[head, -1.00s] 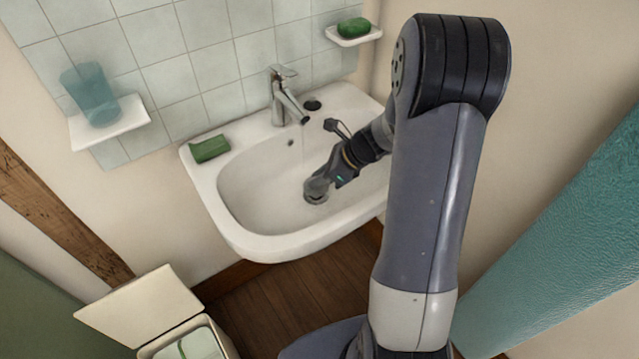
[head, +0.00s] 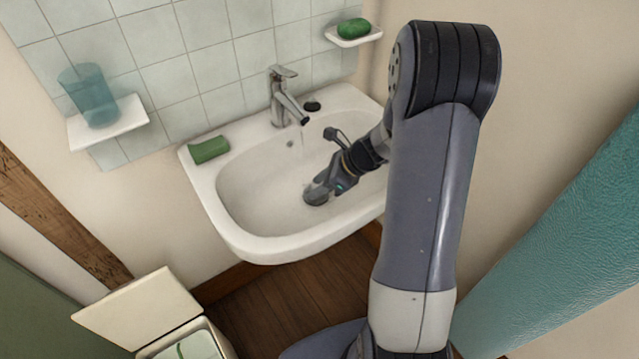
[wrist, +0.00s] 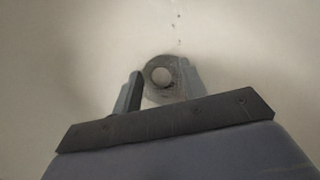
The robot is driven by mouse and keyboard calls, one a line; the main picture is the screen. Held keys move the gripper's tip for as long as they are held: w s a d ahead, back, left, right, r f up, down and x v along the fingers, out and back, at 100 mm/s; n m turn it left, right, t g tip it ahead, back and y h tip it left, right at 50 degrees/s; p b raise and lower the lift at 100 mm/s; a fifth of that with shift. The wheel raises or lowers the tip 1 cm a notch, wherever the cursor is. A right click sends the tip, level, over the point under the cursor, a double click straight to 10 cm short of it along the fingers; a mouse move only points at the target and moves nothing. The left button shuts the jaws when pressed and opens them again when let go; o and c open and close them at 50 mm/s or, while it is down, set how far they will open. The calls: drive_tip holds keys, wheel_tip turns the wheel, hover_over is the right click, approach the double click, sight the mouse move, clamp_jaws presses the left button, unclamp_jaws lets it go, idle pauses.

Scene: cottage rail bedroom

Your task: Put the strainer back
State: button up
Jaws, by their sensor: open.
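The strainer (wrist: 162,77) is a round grey metal disc with a pale knob at its centre. It lies at the bottom of the white sink basin (head: 240,200); in the head view it shows as a small grey round (head: 316,197) at my gripper's tip. My gripper (wrist: 162,88) is open, with one finger on each side of the strainer. It also shows low in the basin in the head view (head: 322,190). The drain hole is not visible, so I cannot tell whether the strainer sits flush in it.
The tap (head: 284,97) stands behind the basin, with a small black round piece (head: 312,106) beside it. A green sponge (head: 209,149) lies on the left rim. Shelves hold a blue cup (head: 92,96) and green soap (head: 354,27). An open bin (head: 185,340) stands below left.

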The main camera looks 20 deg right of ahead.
drive_tip(key=p+v, duration=0.2)
drive_tip(key=v, duration=1)
drive_tip(key=shift+r, duration=0.15)
drive_tip(key=shift+c, duration=0.3)
idle(0.5)
